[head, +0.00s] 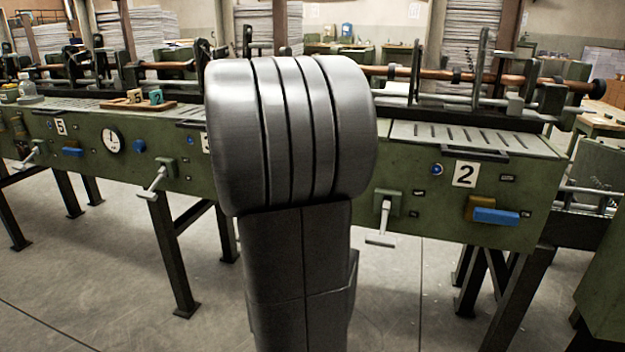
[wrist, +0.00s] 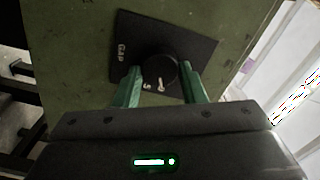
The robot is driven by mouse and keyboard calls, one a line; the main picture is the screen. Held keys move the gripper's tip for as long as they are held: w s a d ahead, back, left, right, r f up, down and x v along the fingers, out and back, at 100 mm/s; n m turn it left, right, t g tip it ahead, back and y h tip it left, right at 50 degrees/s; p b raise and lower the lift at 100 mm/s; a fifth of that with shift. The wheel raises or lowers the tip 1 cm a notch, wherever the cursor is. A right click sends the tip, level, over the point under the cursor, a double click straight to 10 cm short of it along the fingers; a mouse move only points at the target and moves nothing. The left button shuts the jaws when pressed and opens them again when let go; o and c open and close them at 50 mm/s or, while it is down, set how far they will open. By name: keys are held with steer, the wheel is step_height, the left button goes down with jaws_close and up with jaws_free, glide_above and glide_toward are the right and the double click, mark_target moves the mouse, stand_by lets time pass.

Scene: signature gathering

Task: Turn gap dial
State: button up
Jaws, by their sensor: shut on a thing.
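The gap dial (wrist: 158,72) is a round black knob on a dark plate (wrist: 190,37) marked "GAP", on a green machine panel, in the wrist view. The plate appears tilted, and small white marks show below the knob. My gripper (wrist: 163,84) has its two green fingers on either side of the knob, shut on it. The dial and my gripper are not visible in the head view, where my own grey arm fills the middle and hides part of the machine.
Another green cabinet (head: 605,285) stands at the right edge. Grey floor (head: 110,290) is clear in front.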

stand_by(0.4)
steer(key=o, duration=1)
steer(key=p+v, duration=0.2)
steer(key=v, duration=1.1)
steer(key=shift+s+a+p, duration=0.1)
steer(key=shift+s+p, duration=0.2)
steer(key=shift+s, duration=0.05)
steer(key=b+x, duration=0.2)
steer(key=x, duration=1.2)
steer(key=shift+s+b, duration=0.1)
steer(key=shift+b, duration=0.25)
